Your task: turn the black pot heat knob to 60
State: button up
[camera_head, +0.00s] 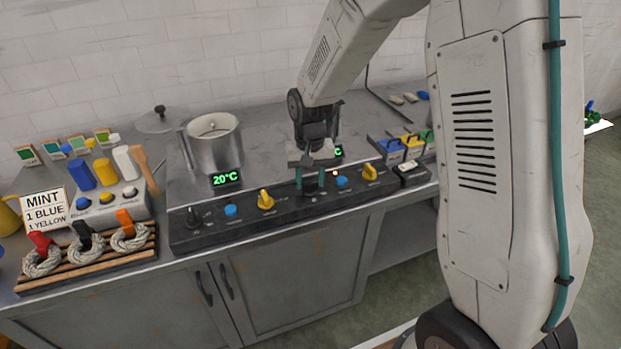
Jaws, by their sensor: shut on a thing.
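My gripper (311,183) points down at the front control panel (215,237), right of its middle. It is shut on the black pot heat knob, which the fingers almost wholly hide; its pointer and scale cannot be read. The black pot is not visible behind my arm. A green display (338,152) is mostly covered by my gripper, with only a "C" showing.
To the left on the panel are another black knob (193,216), a blue button (231,210) and a yellow knob (266,200). Close right of my gripper are a blue button (341,182) and yellow knob (369,172). A steel pot (215,150) stands behind, its display reading 20°C.

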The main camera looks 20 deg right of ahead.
aim_at(310, 183)
jog(key=shift+m, duration=1.4)
jog(key=o, duration=1)
notch_tip(310, 183, up, 8)
jog(key=shift+f, duration=0.1)
